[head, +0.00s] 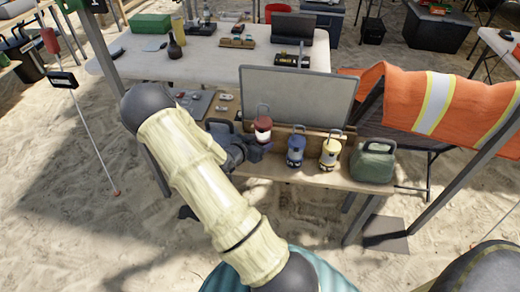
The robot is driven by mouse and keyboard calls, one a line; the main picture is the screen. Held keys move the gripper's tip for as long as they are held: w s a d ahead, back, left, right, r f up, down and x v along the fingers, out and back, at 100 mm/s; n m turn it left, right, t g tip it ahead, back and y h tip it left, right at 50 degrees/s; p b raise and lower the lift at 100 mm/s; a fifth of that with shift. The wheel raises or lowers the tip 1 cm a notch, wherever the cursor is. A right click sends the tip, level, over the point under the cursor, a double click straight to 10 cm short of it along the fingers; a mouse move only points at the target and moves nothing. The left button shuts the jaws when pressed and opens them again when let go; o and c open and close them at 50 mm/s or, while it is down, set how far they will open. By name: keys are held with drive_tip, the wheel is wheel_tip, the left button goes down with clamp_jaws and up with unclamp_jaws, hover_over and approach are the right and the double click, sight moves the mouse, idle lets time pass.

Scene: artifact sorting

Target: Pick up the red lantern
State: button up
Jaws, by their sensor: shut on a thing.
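The red lantern (263,124), with a red top, a pale body and a wire handle, is upright at the left of the lantern row on the wooden table (305,173). My gripper (262,148) reaches in from the left and is shut on the red lantern, low on its body. The dark fingers cover the lantern's lower part, so I cannot tell whether its base touches the table. A blue lantern (296,150) and a yellow lantern (330,152) stand to its right, apart from my gripper.
A grey board (300,92) stands behind the lanterns. A green canister (373,163) is at the table's right end. An orange vest (425,100) hangs beside a grey pole (480,150) at right. A white table (200,55) holding several items is behind.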

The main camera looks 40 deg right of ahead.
sight(259, 124)
wheel_tip(259, 124, up, 11)
drive_tip(key=shift+r+p, duration=0.1)
drive_tip(key=shift+p, duration=1.15)
drive_tip(key=shift+w, duration=0.1)
